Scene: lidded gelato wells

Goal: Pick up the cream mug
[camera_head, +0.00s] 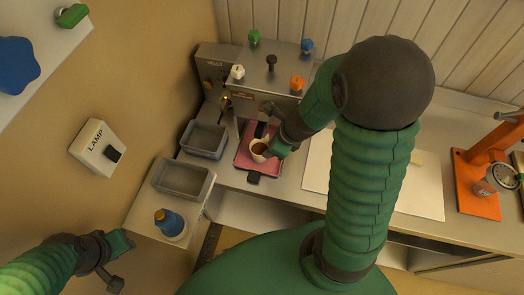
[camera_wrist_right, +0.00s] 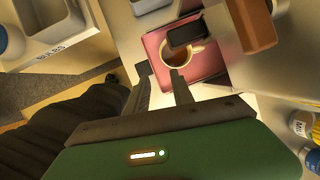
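The cream mug (camera_head: 258,150) holds brown liquid and stands upright on a pink tray (camera_head: 243,161) in front of the machine. In the right wrist view the mug (camera_wrist_right: 176,57) sits just beyond my right gripper (camera_wrist_right: 161,76), whose fingers are apart with nothing held. My left gripper (camera_head: 119,262) is open and empty at the lower left, far from the mug.
A dark handle (camera_wrist_right: 186,33) juts over the tray close to the mug. The grey machine (camera_head: 268,75) with coloured knobs stands behind. Grey bins (camera_head: 205,139) (camera_head: 183,179) and a blue bottle (camera_head: 170,222) are left. An orange stand (camera_head: 474,184) is far right.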

